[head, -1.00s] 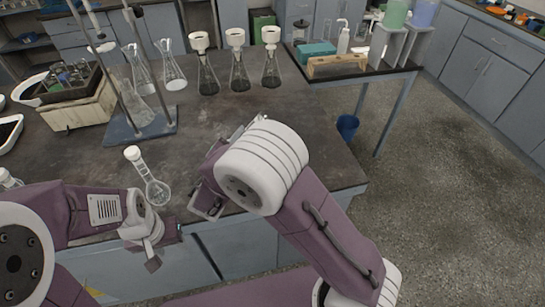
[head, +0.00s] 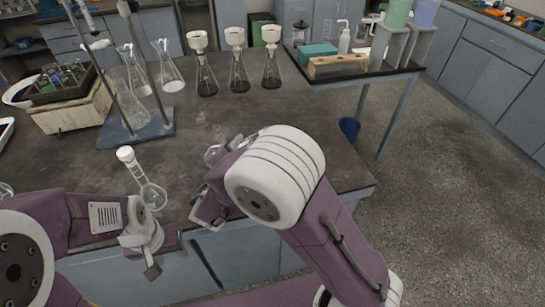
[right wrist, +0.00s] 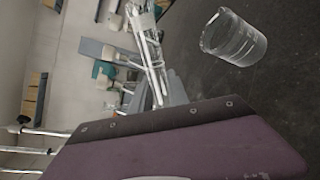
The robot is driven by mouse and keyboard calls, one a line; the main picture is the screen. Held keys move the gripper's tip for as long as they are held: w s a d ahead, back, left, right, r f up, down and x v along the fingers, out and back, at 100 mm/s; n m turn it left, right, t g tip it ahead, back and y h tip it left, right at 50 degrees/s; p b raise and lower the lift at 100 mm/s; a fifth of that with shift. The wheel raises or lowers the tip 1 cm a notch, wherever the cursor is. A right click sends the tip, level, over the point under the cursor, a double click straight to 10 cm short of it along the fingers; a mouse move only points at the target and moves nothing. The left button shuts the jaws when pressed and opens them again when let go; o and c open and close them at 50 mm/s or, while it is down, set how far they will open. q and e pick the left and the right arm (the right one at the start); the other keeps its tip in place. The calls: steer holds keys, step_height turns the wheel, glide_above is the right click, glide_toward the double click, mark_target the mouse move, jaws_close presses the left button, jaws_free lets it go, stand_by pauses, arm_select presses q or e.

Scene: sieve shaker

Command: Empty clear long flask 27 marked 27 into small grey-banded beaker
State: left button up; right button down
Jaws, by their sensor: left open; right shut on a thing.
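My right gripper (head: 207,208) is low over the front edge of the bench, partly hidden by its own arm. It is shut on a slim clear glass thing (right wrist: 150,52), seemingly the long flask; its mark cannot be read. A small clear beaker (right wrist: 235,40) stands on the dark bench top, apart from the held glass in the right wrist view. Clear glass, probably this beaker (head: 213,154), shows beside my right arm. My left gripper (head: 152,266) is open and empty in front of the bench. A round long-necked flask with a white stopper (head: 152,195) stands near my left wrist.
Several conical flasks (head: 238,78) stand at the back of the bench (head: 190,140), some with white tops. A side table (head: 365,70) stands at right. The bench's middle is clear.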

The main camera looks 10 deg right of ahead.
steer(key=shift+w+a+f, duration=0.1)
steer(key=shift+a, duration=0.05)
steer(key=shift+s, duration=0.2)
steer(key=shift+w+f+m+b, duration=0.15)
steer(key=shift+f+m+b, duration=0.05)
steer(key=shift+m+b, duration=0.15)
steer(key=shift+a, duration=0.15)
steer(key=shift+f, duration=0.1)
